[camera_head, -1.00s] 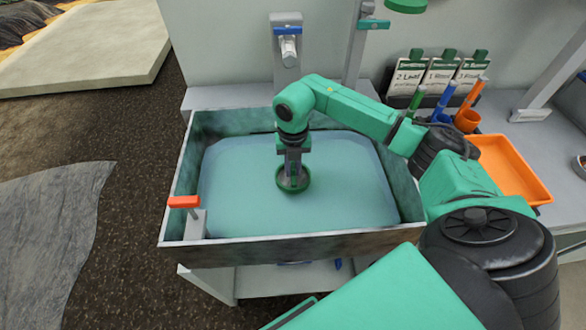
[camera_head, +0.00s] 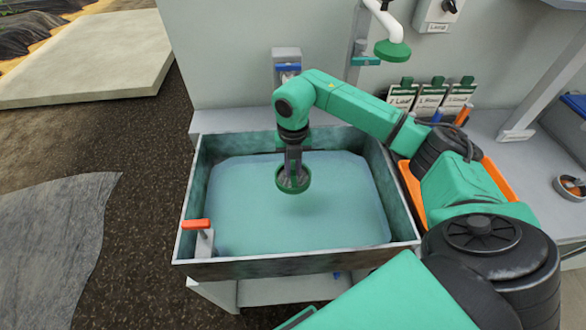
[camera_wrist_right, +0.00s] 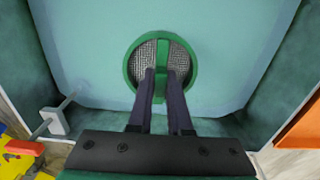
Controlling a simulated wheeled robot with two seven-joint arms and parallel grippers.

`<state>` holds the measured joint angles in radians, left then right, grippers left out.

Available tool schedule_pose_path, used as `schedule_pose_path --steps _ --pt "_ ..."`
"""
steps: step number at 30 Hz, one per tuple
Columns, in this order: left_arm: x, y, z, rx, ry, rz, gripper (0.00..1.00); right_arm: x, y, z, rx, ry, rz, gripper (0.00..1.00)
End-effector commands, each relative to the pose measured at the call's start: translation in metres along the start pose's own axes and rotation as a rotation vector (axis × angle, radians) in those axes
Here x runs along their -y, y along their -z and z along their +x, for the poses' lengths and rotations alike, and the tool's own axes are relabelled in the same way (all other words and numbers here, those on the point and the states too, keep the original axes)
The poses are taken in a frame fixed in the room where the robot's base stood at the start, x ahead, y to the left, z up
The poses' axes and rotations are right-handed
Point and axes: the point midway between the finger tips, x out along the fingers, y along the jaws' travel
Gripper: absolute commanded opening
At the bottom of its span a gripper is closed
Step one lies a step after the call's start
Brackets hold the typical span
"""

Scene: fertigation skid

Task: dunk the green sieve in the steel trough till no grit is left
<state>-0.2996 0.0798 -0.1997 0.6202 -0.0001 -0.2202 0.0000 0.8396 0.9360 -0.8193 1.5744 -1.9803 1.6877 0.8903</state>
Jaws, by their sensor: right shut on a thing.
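The green sieve (camera_head: 293,181) is a small round green ring with grey mesh and a bar across its middle. My right gripper (camera_head: 293,168) is shut on it and holds it over the middle of the steel trough (camera_head: 300,265), which is full of blue-green water (camera_head: 330,220). In the right wrist view, the two dark fingers (camera_wrist_right: 160,82) close on the bar of the sieve (camera_wrist_right: 135,62). The mesh looks grey and mottled there; I cannot tell whether grit is on it. My left gripper is not in view.
An orange-handled valve (camera_head: 197,224) stands at the trough's front left corner. Behind the right arm are an orange tray (camera_head: 497,180) and labelled cards (camera_head: 430,95). A green shower head (camera_head: 392,50) hangs from a white pipe.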

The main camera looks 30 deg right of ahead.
Motion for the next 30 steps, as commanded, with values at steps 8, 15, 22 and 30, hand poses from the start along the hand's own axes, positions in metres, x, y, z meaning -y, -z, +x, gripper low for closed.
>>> schedule_pose_path --steps 8,15,22,30 --pt "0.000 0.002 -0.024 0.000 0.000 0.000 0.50 0.000 0.000 -0.033 0.000 0.000 0.000 0.00" --pt "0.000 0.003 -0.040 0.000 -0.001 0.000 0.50 0.000 0.000 -0.054 0.000 -0.001 -0.001 0.00" --pt "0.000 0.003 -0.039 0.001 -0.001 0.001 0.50 0.000 0.000 -0.054 0.000 -0.001 -0.001 0.00" --pt "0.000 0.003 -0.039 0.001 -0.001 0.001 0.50 0.000 0.000 -0.054 0.000 -0.001 0.000 0.00"
